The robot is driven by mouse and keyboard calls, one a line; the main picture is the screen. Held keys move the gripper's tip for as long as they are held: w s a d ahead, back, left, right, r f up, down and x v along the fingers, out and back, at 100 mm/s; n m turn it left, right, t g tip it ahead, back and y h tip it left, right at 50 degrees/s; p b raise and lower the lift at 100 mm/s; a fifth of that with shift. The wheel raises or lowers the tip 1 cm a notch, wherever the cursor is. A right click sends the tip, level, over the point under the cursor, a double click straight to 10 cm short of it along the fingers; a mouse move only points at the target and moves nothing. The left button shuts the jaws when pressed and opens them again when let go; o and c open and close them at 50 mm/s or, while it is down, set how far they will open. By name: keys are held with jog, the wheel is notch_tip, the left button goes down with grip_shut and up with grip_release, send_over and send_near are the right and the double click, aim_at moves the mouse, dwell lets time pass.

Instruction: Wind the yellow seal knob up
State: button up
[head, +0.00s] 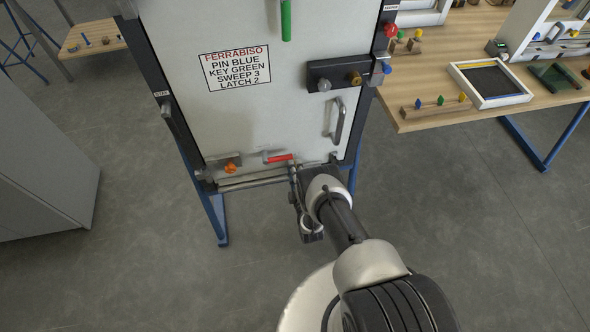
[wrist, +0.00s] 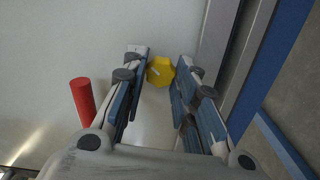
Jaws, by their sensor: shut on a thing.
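The yellow seal knob (wrist: 160,71) is a faceted knob low on the white door, with a pale mark on its face. In the wrist view it sits between the fingertips of my gripper (wrist: 162,60), which is shut on it from both sides. In the head view my gripper (head: 296,186) is at the bottom right of the door (head: 250,115), and the yellow knob is hidden behind it and my arm.
A red handle (head: 280,158) sticks out just left of my gripper; it also shows in the wrist view (wrist: 82,102). An orange knob (head: 231,167) is further left. A bar handle (head: 337,120) is above. A wooden table (head: 420,118) stands at right.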

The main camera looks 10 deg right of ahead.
jog(key=shift+w+n, duration=0.1)
jog(key=shift+n, duration=4)
jog(key=o, duration=1)
jog(key=shift+o, duration=0.2)
jog(key=s, duration=1.2)
